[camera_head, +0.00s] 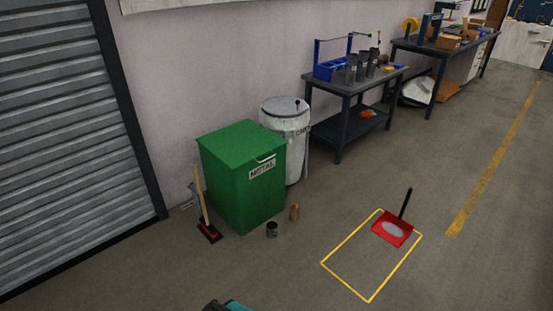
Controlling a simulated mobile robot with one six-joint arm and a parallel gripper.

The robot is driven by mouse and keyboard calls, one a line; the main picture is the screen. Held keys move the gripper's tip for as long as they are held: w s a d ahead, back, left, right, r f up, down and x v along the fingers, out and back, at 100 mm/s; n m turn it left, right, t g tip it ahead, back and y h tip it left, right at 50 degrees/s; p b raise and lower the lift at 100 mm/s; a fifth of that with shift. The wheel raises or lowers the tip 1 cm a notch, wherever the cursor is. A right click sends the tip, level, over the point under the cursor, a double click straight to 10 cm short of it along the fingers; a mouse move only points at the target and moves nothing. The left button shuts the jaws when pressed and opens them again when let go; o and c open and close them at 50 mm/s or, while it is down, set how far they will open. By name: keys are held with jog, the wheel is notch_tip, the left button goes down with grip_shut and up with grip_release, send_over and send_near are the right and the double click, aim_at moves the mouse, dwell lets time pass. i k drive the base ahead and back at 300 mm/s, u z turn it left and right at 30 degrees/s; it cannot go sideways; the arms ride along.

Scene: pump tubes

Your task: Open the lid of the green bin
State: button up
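The green bin (238,185) stands on the floor against the wall, left of centre. Its flat green lid (240,143) is down. A pale handle (265,159) shows near the lid's front edge, just above a white label reading "METAL" (262,169). A small dark and teal part at the bottom edge, left of centre, may belong to my arm. My gripper's fingers cannot be made out, and nothing of mine is near the bin.
A white drum (288,128) stands behind. Floor before the can is clear.

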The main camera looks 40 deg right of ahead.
aim_at(238, 144)
jog(key=u, duration=0.05)
jog(key=i, duration=1)
jog(key=z, duration=0.05)
